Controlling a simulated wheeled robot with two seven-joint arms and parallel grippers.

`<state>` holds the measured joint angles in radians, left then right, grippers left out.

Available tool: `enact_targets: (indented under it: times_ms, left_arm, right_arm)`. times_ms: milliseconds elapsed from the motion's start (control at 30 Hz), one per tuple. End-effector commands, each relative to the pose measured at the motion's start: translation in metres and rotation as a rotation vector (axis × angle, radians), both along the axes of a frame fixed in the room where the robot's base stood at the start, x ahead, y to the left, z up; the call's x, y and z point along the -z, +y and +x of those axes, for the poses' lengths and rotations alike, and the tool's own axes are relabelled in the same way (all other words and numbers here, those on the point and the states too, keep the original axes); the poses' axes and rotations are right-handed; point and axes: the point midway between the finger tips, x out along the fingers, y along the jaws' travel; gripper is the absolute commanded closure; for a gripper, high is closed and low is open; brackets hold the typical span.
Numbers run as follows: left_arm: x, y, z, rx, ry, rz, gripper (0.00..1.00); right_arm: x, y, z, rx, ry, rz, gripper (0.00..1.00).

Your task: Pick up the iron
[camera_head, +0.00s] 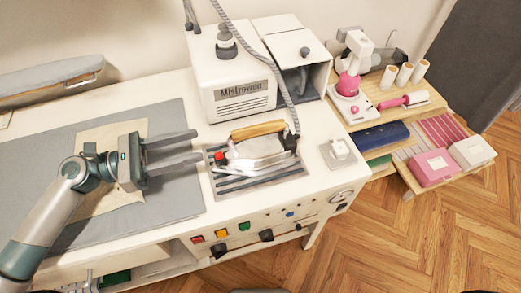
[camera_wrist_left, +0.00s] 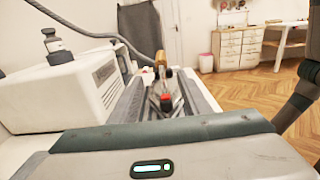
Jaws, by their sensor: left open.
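The iron (camera_head: 258,148) has a silver body and a wooden handle (camera_head: 257,129). It rests on a dark ribbed stand on the white table, and a grey hose rises from its right end. My left gripper (camera_head: 195,148) is open and empty. Its two fingers point right toward the iron, with a small gap to the iron's left end. In the left wrist view the iron (camera_wrist_left: 165,97) lies ahead, end-on, with its red knob facing the camera and the gripper's two fingers on either side. My right gripper is not in view.
A white steam generator (camera_head: 238,95) stands behind the iron. A grey pressing mat (camera_head: 180,195) with a beige cloth lies under my left gripper. A wooden shelf unit (camera_head: 390,107) with sewing supplies stands at the right.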

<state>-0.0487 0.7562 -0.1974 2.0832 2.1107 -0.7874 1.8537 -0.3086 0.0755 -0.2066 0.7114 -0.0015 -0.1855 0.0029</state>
Motion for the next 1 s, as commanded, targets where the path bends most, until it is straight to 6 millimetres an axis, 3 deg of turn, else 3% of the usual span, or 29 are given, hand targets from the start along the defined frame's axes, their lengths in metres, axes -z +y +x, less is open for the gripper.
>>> enact_targets:
  times_ms: [367, 633, 1000]
  left_arm:
    - [-0.002, -0.011, 0.004, 0.0, -0.001, -0.003, 0.57]
    - [-0.004, -0.052, 0.017, 0.001, -0.003, -0.003, 0.57]
    - [-0.002, -0.108, 0.035, 0.001, 0.001, -0.001, 0.57]
  right_arm:
    - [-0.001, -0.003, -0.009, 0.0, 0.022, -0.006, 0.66]
    - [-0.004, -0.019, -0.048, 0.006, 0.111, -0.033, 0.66]
    - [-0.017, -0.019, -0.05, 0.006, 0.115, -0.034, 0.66]
